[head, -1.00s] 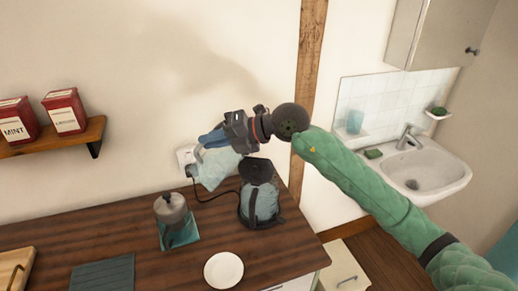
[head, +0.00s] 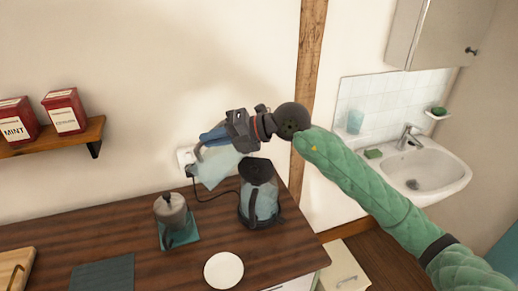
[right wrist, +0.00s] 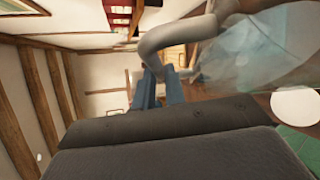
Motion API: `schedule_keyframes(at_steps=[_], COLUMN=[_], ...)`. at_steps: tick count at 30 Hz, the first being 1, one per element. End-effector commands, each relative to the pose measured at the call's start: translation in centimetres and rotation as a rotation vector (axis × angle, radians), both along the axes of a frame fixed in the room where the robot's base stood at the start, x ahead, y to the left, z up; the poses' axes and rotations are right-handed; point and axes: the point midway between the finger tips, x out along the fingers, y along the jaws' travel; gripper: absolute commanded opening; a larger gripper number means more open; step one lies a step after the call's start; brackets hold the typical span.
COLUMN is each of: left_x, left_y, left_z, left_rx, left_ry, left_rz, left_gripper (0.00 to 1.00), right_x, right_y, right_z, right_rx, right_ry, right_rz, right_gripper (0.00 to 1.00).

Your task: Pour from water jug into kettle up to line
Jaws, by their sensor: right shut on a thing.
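My right gripper (head: 215,136) is shut on the water jug's grey handle, with its arm coming in from the right. The jug (head: 217,170) is pale blue and see-through. It is held in the air and looks tilted, just left of and behind the kettle's top; whether they touch I cannot tell. In the right wrist view the blue fingers (right wrist: 160,88) meet the handle, and the jug's clear body (right wrist: 265,55) fills the upper right. The kettle (head: 262,202) stands upright on the counter, clear-sided with dark top and handle. Its water level and line cannot be made out. My left gripper is out of view.
The wooden counter (head: 140,225) bears a metal pot (head: 170,210) on a teal mat, a white plate (head: 223,270), a dark cloth (head: 103,274) and a board (head: 14,268). A cord runs from the kettle to a wall socket (head: 185,157). A sink (head: 432,172) is at right.

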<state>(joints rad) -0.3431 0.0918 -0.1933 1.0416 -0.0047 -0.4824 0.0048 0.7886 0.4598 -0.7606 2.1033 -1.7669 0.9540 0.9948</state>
Motion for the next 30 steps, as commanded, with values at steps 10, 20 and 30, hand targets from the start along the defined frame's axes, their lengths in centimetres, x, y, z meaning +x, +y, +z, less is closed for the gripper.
schedule_keyframes(at_steps=[10, 20, 30], left_x=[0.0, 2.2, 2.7], left_y=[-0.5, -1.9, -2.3], left_z=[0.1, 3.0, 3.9], left_rx=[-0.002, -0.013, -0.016], left_ry=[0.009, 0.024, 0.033], left_rz=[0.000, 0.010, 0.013], left_gripper=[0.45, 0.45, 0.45], right_x=[-1.3, -1.8, -2.0], right_y=[1.5, 2.1, 2.3], right_z=[-1.9, -3.8, -4.0], right_rx=[-0.171, -0.268, -0.308], right_ry=[-0.151, -0.236, -0.272], right_rz=[0.002, 0.002, 0.001], right_gripper=[0.00, 0.00, 0.00])
